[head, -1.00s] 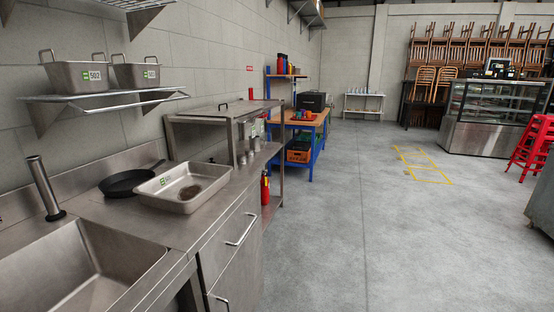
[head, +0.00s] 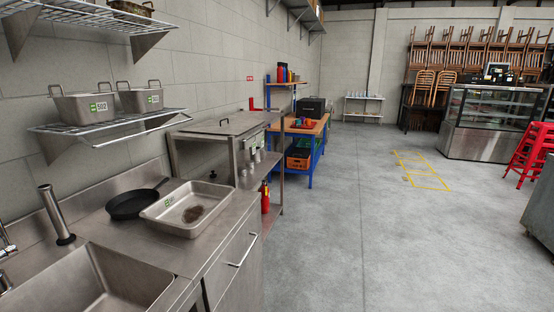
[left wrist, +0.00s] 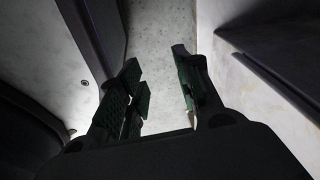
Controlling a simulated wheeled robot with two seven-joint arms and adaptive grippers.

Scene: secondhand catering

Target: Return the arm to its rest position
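My left gripper (left wrist: 160,95) shows in the left wrist view. Its two dark fingers stand apart with nothing between them, over pale floor. Dark and light panels, which look like parts of my own body, lie on both sides of it. Neither arm shows in the head view, and my right gripper is in no view.
A steel counter with a sink (head: 95,285) runs along the left. On it are a black pan (head: 133,203) and a steel tray (head: 187,208) with a brown stain. The grey floor (head: 350,240) to the right is clear.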

